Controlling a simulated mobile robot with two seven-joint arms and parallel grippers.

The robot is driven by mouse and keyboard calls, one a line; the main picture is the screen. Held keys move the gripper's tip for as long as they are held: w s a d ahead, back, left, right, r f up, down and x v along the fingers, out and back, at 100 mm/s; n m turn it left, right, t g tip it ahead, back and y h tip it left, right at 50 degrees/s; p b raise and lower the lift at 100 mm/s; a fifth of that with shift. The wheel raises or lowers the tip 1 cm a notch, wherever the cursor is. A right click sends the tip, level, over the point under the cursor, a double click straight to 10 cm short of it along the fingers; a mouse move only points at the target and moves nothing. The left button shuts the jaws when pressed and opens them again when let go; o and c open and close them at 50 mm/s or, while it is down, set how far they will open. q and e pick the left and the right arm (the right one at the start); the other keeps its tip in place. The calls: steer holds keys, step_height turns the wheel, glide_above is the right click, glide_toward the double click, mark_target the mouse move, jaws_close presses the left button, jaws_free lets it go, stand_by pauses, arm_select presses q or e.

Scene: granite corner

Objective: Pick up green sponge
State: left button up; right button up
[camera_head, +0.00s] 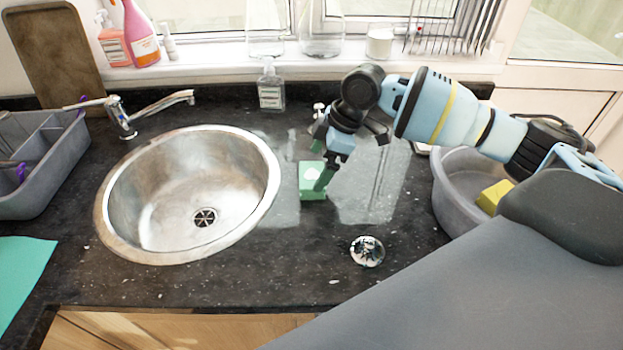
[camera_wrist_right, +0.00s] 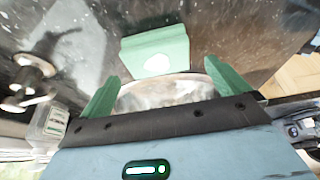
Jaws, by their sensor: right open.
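The green sponge (camera_head: 312,184) lies on the dark granite worktop, just right of the round sink. In the right wrist view the sponge (camera_wrist_right: 155,48) shows as a green block with a pale patch on it, ahead of the fingertips. My right gripper (camera_head: 322,172) reaches down over the sponge from above and hides part of it. In the wrist view its two green fingers (camera_wrist_right: 162,72) are spread apart with no sponge between them. I cannot tell if a finger touches the sponge. My left gripper is not in view.
The steel sink (camera_head: 190,185) is to the left, with a tap (camera_head: 150,110) behind it. A soap bottle (camera_head: 270,88) stands behind the sponge. A shiny round object (camera_head: 367,251) sits in front. A grey basin (camera_head: 450,195) holding a yellow block (camera_head: 493,197) is at right.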

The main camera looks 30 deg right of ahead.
mark_target(312, 175)
steer(key=shift+x, duration=2.55)
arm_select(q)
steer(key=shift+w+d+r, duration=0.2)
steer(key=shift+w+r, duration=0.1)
arm_select(e)
steer(key=shift+d, duration=0.2)
steer(key=c, duration=1)
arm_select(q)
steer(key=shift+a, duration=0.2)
arm_select(e)
steer(key=shift+w, duration=0.1)
